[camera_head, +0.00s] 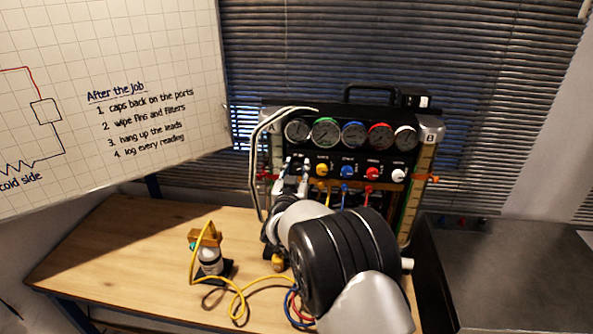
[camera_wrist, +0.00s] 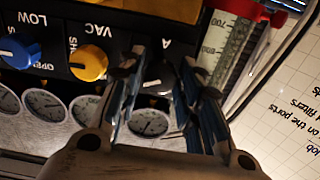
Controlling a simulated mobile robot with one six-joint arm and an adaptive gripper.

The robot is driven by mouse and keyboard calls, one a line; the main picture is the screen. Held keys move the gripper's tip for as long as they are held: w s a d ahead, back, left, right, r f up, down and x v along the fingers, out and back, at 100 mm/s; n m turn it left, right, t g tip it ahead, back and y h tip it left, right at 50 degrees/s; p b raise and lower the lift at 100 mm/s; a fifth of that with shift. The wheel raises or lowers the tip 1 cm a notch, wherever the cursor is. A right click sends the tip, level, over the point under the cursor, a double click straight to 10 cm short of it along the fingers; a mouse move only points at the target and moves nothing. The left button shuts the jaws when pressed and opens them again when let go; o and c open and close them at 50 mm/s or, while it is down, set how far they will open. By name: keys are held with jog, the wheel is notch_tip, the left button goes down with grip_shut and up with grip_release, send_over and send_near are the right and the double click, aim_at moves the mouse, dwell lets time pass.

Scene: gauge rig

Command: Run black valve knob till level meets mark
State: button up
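The black valve knob (camera_wrist: 157,76) lies between my fingers in the wrist view, partly hidden; only its dark body and a pale pointer show. In the head view my gripper hides it. My gripper (camera_wrist: 162,62) has its fingers apart, one on each side of the knob; contact is not clear. In the head view my gripper (camera_head: 291,177) is at the panel's left end, below the first gauge. A scaled level tube (camera_wrist: 219,42) with a red marker (camera_wrist: 246,9) stands beside the knob in the wrist view, which is upside down. The liquid level cannot be made out.
The gauge panel (camera_head: 346,151) has several gauges and yellow (camera_head: 322,170), blue (camera_head: 347,172), red (camera_head: 372,173) and white (camera_head: 398,175) knobs. A second tube (camera_head: 418,200) stands at right.

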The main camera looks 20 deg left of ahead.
jog(key=c, duration=0.6)
jog(key=m+b, duration=0.1)
jog(key=b, duration=0.1)
jog(key=m+b, duration=0.2)
jog(key=b, duration=0.1)
jog(key=shift+f, duration=0.25)
jog(key=m+b, duration=0.2)
jog(key=b, duration=0.1)
jog(key=shift+r+m, duration=0.25)
jog(key=shift+m, duration=0.05)
jog(key=o, duration=1.1)
jog(key=shift+c, duration=0.2)
jog(key=shift+s, duration=0.1)
jog(key=v, duration=1.2)
